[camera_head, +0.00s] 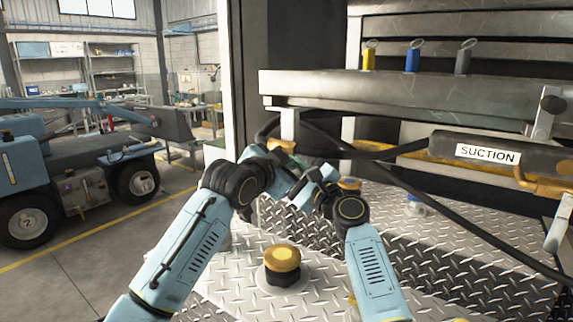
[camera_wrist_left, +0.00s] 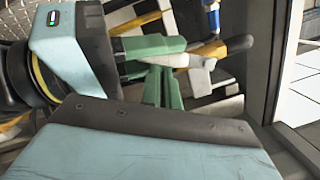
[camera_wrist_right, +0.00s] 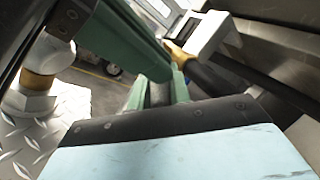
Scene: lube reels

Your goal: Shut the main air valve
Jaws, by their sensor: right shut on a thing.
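My left gripper (camera_wrist_left: 163,88) and right gripper (camera_wrist_left: 172,48) are close together, and their arms nearly meet in the head view. The left wrist view shows the left gripper's green fingers standing side by side, with their opening unclear. The right gripper's green fingers reach across them and are shut on a pale lever-like piece (camera_wrist_left: 192,61), apparently the main air valve's handle. A yellow and black fitting (camera_wrist_left: 222,47) is just beyond it. In the head view a yellow fitting (camera_head: 281,144) shows under the beam behind my arms. The valve body is largely hidden.
A yellow-topped knob (camera_head: 282,258) stands on the tread plate between my arms. A hose runs right past the SUCTION cylinder (camera_head: 488,154). A metal beam (camera_head: 400,95) crosses above. A blue vehicle (camera_head: 70,170) stands at left on open floor.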

